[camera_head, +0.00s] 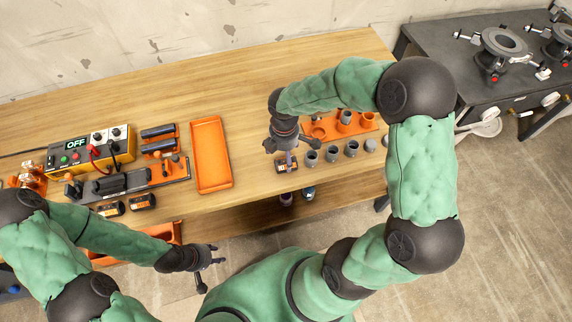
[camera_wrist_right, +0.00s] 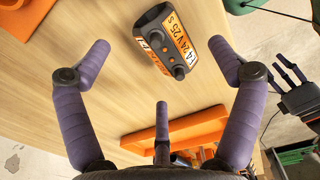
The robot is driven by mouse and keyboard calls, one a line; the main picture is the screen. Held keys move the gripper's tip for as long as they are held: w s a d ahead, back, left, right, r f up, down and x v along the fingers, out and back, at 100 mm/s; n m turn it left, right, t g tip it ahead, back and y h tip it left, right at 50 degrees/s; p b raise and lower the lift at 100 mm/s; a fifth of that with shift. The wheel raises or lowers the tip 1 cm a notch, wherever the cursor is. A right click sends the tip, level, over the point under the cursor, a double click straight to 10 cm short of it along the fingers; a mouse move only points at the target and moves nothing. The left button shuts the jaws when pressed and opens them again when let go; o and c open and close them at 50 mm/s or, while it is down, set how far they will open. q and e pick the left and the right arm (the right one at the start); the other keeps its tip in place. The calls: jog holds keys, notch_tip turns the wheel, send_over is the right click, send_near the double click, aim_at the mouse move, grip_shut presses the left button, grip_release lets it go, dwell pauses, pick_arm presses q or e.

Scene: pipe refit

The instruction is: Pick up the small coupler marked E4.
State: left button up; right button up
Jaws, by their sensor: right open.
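Several small grey couplers stand in a row on the table in the head view, among them one (camera_head: 311,158) beside my right gripper and others (camera_head: 332,154) (camera_head: 351,149) to its right. I cannot read an E4 mark on any of them. My left gripper (camera_head: 212,257) is open and empty in front of the table.
An orange rack (camera_head: 342,128) with cups stands behind the couplers. An empty orange tray (camera_head: 211,154) lies left of my right gripper. A power box (camera_head: 85,150) and tools fill the table's left. A dark bench (camera_head: 470,75) stands at the right.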

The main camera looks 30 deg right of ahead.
aim_at(285, 158)
notch_tip(285, 158, down, 5)
jog(key=shift+s+d+r+b, duration=0.1)
jog(key=shift+r+b, duration=0.05)
jog(key=shift+b, duration=0.85)
jog(key=c, duration=1.3)
jog(key=shift+o, duration=0.2)
jog(key=shift+r, duration=0.15)
